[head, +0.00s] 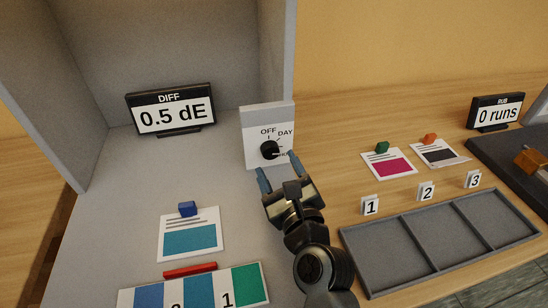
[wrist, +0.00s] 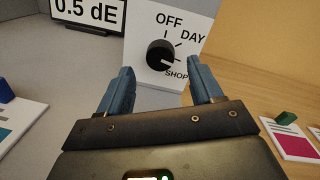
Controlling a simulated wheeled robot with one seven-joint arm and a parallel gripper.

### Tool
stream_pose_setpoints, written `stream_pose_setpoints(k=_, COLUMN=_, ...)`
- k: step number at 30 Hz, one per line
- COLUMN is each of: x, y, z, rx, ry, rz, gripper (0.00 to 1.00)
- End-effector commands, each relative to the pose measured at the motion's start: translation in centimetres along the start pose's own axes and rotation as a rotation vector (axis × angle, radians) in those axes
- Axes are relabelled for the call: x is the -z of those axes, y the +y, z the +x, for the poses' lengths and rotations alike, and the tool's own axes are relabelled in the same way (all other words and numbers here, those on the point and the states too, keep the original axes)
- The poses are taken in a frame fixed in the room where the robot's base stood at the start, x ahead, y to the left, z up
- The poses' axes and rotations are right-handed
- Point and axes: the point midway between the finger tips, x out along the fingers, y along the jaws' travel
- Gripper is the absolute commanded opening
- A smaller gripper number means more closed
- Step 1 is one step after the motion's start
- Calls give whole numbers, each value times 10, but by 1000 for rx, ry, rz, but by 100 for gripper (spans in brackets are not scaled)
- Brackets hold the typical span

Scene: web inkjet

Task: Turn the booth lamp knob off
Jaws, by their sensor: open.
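The booth lamp knob (head: 269,150) is a round black dial on a white upright panel (head: 256,120) marked OFF, DAY and, in the wrist view, SHOP. In the wrist view the knob (wrist: 160,54) has a pale mark on its lower right, pointing toward SHOP. My gripper (head: 278,170) is open and empty, just in front of the panel. Its two blue fingers (wrist: 160,88) stand on either side below the knob in the wrist view, apart from it as far as I can tell.
A DIFF display (head: 171,108) reading 0.5 dE stands left in the grey booth. A card with a blue clip (head: 190,235) and a colour strip (head: 193,288) lie in front. A three-part grey tray (head: 440,240) and two cards lie right.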

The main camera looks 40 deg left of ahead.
Motion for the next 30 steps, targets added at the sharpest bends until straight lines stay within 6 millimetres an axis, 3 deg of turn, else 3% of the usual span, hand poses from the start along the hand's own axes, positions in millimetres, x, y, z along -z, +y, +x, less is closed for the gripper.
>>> stream_pose_setpoints(k=6, x=0, y=0, z=25, rx=0, ry=0, rz=-1, gripper=65)
stream_pose_setpoints(k=17, x=0, y=0, z=30, rx=0, ry=0, rz=-1, gripper=65)
stream_pose_setpoints(k=30, x=0, y=0, z=29, rx=0, ry=0, rz=-1, gripper=24)
